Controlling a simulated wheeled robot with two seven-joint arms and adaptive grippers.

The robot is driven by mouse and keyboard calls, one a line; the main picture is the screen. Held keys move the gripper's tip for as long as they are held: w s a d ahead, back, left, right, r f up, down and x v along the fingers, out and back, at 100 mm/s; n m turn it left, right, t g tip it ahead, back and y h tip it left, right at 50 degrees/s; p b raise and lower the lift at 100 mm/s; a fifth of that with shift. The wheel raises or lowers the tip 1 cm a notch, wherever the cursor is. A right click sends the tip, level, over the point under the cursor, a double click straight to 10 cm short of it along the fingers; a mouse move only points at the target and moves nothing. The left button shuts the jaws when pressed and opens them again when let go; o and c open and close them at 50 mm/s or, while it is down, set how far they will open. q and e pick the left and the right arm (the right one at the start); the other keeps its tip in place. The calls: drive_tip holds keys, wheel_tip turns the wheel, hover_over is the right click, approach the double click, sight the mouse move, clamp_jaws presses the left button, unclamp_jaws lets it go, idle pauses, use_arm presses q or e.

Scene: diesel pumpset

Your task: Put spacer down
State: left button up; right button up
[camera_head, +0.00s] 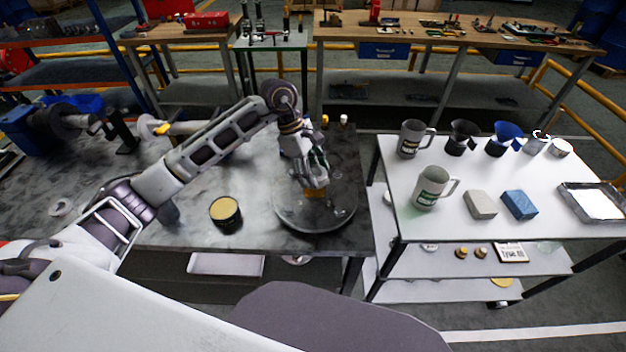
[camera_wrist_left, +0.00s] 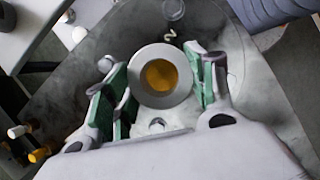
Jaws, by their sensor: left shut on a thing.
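My left gripper (camera_head: 312,178) is over the round grey tray (camera_head: 290,215) on the dark workbench. In the left wrist view the green-padded fingers of this gripper (camera_wrist_left: 160,82) are shut on a pale grey ring, the spacer (camera_wrist_left: 141,73). An orange-yellow round area shows in the middle of the ring. In the head view a small orange patch (camera_head: 315,193) shows just below the fingertips, and the fingers hide most of the spacer. I cannot tell whether the spacer touches the tray. My right gripper is not in view.
A tin with a yellow top (camera_head: 226,212) stands left of the tray. A white table (camera_head: 455,225) on the right holds mugs (camera_head: 430,188), a grey block (camera_head: 480,205), a blue block (camera_head: 519,205) and a shallow tray (camera_head: 570,187). Bare bench lies between tin and tray.

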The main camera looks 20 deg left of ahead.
sight(317, 190)
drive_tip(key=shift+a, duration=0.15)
use_arm(q)
drive_tip(key=shift+f, duration=1.9)
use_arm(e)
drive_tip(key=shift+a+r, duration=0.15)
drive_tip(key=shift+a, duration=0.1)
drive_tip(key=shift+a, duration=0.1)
use_arm(q)
drive_tip(key=shift+f, duration=0.1)
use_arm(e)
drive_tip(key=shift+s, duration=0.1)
use_arm(q)
drive_tip(key=o, duration=1.1)
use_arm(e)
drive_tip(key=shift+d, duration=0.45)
